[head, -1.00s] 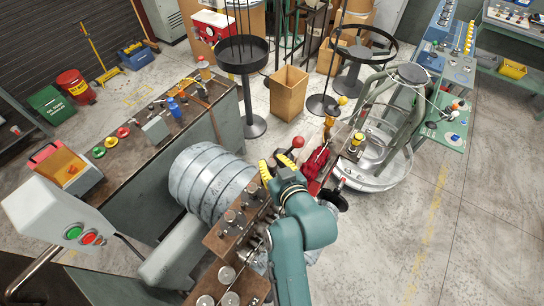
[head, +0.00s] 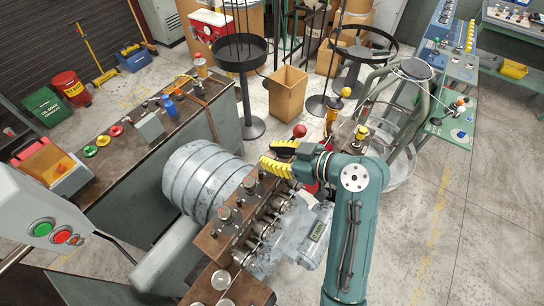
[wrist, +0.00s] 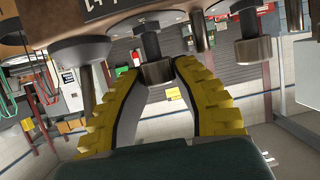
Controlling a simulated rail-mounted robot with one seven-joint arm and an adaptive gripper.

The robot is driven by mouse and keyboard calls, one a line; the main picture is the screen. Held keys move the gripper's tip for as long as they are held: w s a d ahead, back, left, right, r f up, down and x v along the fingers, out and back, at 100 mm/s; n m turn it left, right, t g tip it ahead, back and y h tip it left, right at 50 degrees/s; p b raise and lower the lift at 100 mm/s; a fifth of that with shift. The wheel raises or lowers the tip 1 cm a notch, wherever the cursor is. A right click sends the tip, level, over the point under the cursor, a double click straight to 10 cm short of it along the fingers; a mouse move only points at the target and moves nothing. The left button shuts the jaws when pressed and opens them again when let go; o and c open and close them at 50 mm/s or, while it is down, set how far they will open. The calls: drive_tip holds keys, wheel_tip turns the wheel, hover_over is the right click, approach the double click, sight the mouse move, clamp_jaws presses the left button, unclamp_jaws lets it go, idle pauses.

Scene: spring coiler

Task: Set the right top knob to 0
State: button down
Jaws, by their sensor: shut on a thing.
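A wooden panel (head: 208,244) with a row of metal top knobs (head: 225,213) runs beside a large grey drum. My gripper (head: 268,167), with yellow ribbed fingers, is at the far end of this row. In the wrist view my gripper (wrist: 155,72) has its fingertips on either side of a round metal knob (wrist: 155,73) and is shut on it. The knob hangs from a short stem under the panel's edge in this tilted view. I cannot read the held knob's setting.
Neighbouring knobs (wrist: 252,48) and a wider disc-shaped knob (wrist: 80,50) stand close on both sides of my fingers. The grey drum (head: 205,175) is left of the panel. A red ball-topped lever (head: 299,131) stands just beyond my gripper. Open floor lies at the right.

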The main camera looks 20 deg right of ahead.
drive_tip(key=shift+f, duration=0.25)
drive_tip(key=c, duration=0.8)
unclamp_jaws()
drive_tip(key=shift+r, duration=0.1)
drive_tip(key=shift+r, duration=0.1)
drive_tip(key=v, duration=1.2)
drive_tip(key=shift+o, duration=0.2)
